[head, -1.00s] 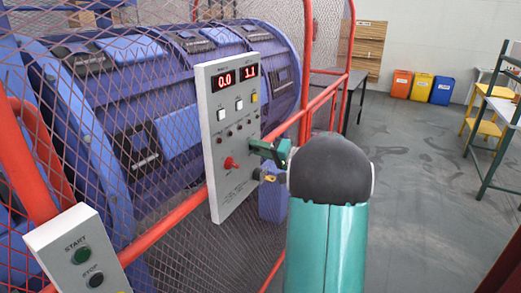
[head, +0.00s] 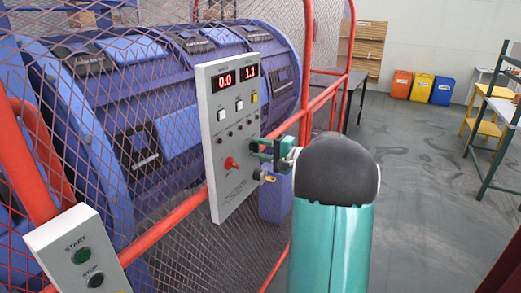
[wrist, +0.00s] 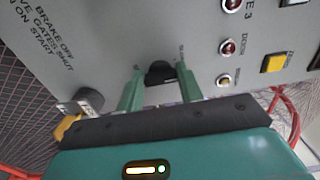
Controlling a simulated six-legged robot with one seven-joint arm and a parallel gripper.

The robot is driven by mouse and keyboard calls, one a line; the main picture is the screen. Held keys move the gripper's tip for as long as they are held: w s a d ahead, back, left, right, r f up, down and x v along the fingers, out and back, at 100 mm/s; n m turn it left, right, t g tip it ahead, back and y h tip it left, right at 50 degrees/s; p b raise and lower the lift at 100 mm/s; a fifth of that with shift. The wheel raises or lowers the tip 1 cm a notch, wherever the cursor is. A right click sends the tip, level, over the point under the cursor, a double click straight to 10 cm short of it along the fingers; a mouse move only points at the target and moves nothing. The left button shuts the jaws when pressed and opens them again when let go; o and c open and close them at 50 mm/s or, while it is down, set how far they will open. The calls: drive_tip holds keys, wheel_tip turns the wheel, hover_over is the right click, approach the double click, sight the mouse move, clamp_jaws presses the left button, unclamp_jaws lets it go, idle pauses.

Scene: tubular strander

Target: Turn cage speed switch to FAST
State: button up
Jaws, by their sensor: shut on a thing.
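The grey control panel (head: 232,140) hangs on the red guard rail. In the wrist view, my gripper (wrist: 160,84) has its two green fingers on either side of a black knob (wrist: 160,71) on the panel (wrist: 110,35). It is shut on this knob, which I take as the cage speed switch; its position marks are too small to read. In the head view, my gripper (head: 268,150) is at the panel's right edge and hides the knob.
A red switch (head: 231,163) sits left of my gripper. A key switch with a yellow tag (head: 266,178) is just below it, also in the wrist view (wrist: 68,125). A START/STOP box (head: 75,255) stands at the lower left. Open floor (head: 420,170) lies right.

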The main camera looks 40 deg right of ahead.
drive_tip(key=m, duration=0.6)
drive_tip(key=shift+r, duration=0.1)
idle(0.6)
drive_tip(key=o, duration=1)
drive_tip(key=shift+s+d, duration=0.1)
drive_tip(key=v, duration=1.3)
drive_tip(key=shift+s, duration=0.3)
